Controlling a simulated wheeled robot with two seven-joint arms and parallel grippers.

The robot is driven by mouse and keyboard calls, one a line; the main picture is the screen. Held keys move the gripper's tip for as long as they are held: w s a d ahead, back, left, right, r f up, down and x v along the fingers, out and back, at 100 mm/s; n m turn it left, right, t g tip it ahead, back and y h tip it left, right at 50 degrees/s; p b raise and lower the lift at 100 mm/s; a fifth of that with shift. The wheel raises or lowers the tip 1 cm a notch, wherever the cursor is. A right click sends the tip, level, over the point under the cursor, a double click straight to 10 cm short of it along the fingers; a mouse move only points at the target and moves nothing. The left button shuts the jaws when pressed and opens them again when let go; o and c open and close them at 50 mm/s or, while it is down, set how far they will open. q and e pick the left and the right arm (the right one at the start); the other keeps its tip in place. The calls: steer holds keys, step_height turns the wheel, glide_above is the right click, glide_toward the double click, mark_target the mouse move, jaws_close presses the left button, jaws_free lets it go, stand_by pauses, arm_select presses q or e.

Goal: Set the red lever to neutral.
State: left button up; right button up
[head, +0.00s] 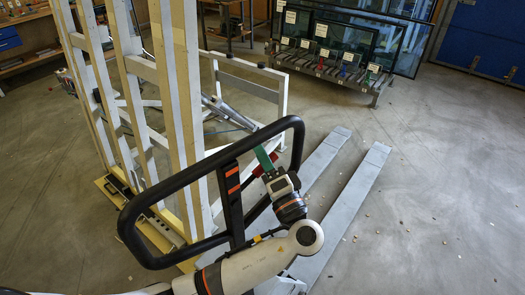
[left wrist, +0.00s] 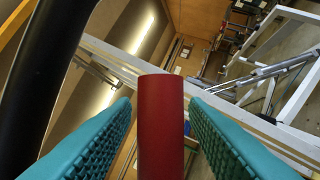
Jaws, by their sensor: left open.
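The red lever (left wrist: 161,130) shows in the left wrist view as a plain red cylinder, standing up between my fingers. My left gripper (left wrist: 160,104) is open, with one teal ribbed finger on each side of the lever. A gap shows on both sides in this view, and I see no clear contact. In the head view my left gripper (head: 264,158) is within the black loop handle (head: 217,160) of a pallet truck. There, only a small dark red patch shows beside the fingers. The lever's base is hidden. My right gripper is not in view.
The black handle closely surrounds my left gripper and also shows at the left of the left wrist view (left wrist: 45,75). Grey forks (head: 345,200) lie on the floor beyond. A tall white frame (head: 180,110) stands at left. The floor at right is mostly clear.

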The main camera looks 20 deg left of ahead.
arm_select(q)
steer(key=shift+w+a, duration=0.15)
jaws_close()
steer(key=f+m, duration=0.1)
steer(key=f+m+h, duration=0.1)
steer(key=m, duration=0.1)
steer(key=f+m+h, duration=0.1)
steer(key=f+m, duration=0.1)
steer(key=shift+w+d, duration=0.25)
steer(key=shift+w, duration=0.15)
jaws_free()
